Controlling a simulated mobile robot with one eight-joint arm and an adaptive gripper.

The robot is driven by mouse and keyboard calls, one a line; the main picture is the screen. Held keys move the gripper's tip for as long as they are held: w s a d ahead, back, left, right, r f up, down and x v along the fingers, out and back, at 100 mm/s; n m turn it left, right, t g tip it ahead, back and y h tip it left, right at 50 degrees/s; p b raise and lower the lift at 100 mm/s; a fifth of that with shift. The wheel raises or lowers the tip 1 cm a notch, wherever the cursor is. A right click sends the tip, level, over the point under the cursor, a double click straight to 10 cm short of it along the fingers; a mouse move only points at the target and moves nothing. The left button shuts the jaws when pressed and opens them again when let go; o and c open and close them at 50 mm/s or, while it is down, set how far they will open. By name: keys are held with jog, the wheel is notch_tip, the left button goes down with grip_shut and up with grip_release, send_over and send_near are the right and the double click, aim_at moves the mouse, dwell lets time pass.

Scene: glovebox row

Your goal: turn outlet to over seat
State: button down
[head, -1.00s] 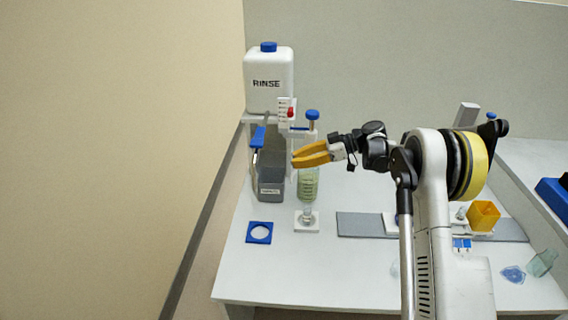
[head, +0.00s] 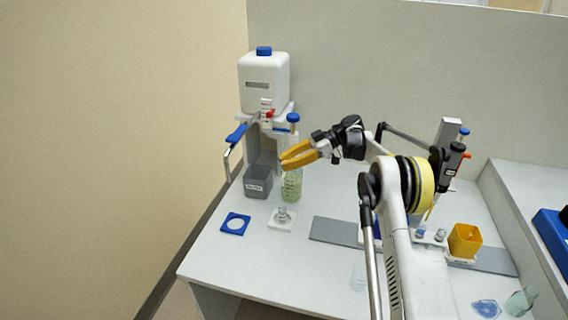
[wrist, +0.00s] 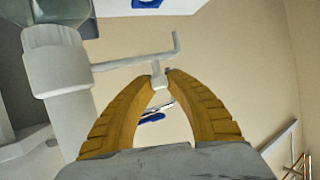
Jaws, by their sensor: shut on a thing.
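A dispenser with a blue knob (head: 293,118) on top stands above a glass bottle with green contents (head: 291,190). In the wrist view its white collar (wrist: 58,70) carries a thin white outlet tube (wrist: 130,62) with a bent free end. My gripper (head: 284,162) is shut on a small white tab under this tube; the fingertips also show in the wrist view (wrist: 160,80). In the head view the fingers hide the outlet. A white square seat (head: 291,226) with a small clear glass piece lies on the bench in front of the bottle.
Behind stand a white rinse tank (head: 263,85), a grey bin (head: 258,183) and a blue lever (head: 237,133). A grey strip (head: 334,232) and yellow cup (head: 464,241) are to the right. The front left bench is bare.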

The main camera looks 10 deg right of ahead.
jog(key=shift+d+f, duration=0.1)
jog(key=c, duration=1.3)
grip_release()
jog(key=shift+c, duration=0.2)
jog(key=shift+d, duration=0.1)
jog(key=v, duration=0.7)
jog(key=shift+d, duration=0.2)
jog(key=shift+s, duration=0.1)
